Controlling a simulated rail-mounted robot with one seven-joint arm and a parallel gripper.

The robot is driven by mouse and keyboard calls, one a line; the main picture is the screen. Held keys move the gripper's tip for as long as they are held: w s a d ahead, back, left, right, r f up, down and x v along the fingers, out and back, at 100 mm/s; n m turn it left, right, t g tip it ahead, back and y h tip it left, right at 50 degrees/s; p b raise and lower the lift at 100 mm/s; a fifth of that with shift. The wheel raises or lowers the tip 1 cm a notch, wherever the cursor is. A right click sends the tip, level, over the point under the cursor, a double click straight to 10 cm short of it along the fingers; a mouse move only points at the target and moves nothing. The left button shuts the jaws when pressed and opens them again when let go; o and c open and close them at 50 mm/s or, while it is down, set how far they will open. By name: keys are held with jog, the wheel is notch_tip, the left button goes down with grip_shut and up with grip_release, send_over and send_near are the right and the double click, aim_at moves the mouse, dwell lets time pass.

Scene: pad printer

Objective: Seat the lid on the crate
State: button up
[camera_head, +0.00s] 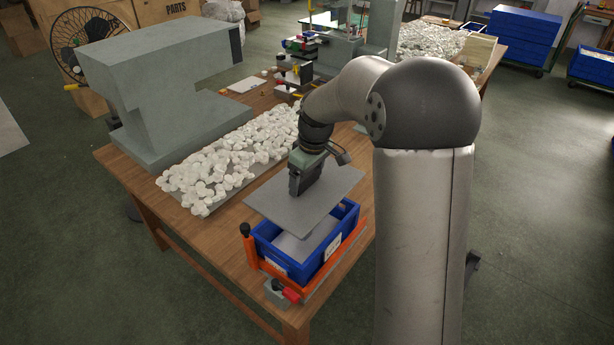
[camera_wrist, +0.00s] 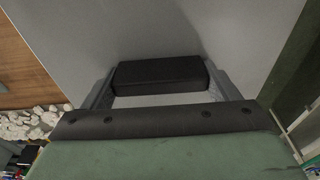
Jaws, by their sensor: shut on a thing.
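The lid (camera_head: 325,193) is a flat grey plate. My gripper (camera_head: 297,190) is shut on it from above, and the lid is held over the blue crate (camera_head: 272,255), apart from it at the near side. In the head view the lid covers the crate's far left part, and the near right part of the opening shows a light grey surface inside. In the wrist view the lid (camera_wrist: 255,40) fills most of the picture, with a black block (camera_wrist: 160,74), which looks like its handle, between the fingers. The fingertips' contact is partly hidden.
A grey clamp with a red part (camera_head: 285,292) is in front. A tray of white pieces (camera_head: 225,165) and a large grey machine (camera_head: 160,80) stand behind.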

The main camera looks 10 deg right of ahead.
aim_at(311, 188)
notch_tip(311, 188, down, 9)
jog(key=b, duration=0.6)
jog(key=shift+f, duration=0.15)
jog(key=shift+f+b, duration=1.2)
jog(key=shift+f, duration=0.05)
dwell(0.5)
jog(key=o, duration=1)
jog(key=shift+c, duration=0.2)
jog(key=shift+r, duration=0.15)
jog(key=shift+s+d+r+p, duration=0.15)
jog(key=shift+r+p, duration=0.6)
jog(key=shift+r, duration=0.45)
jog(key=shift+s+d+r+p, duration=0.1)
jog(key=shift+s+r+p, duration=0.05)
jog(key=shift+r+p, duration=0.85)
jog(key=shift+s+d+r+p, duration=0.15)
jog(key=shift+r+p, duration=0.4)
jog(key=shift+r, duration=0.8)
jog(key=shift+r, duration=0.1)
jog(key=shift+r+p, duration=1.35)
jog(key=shift+r, duration=0.6)
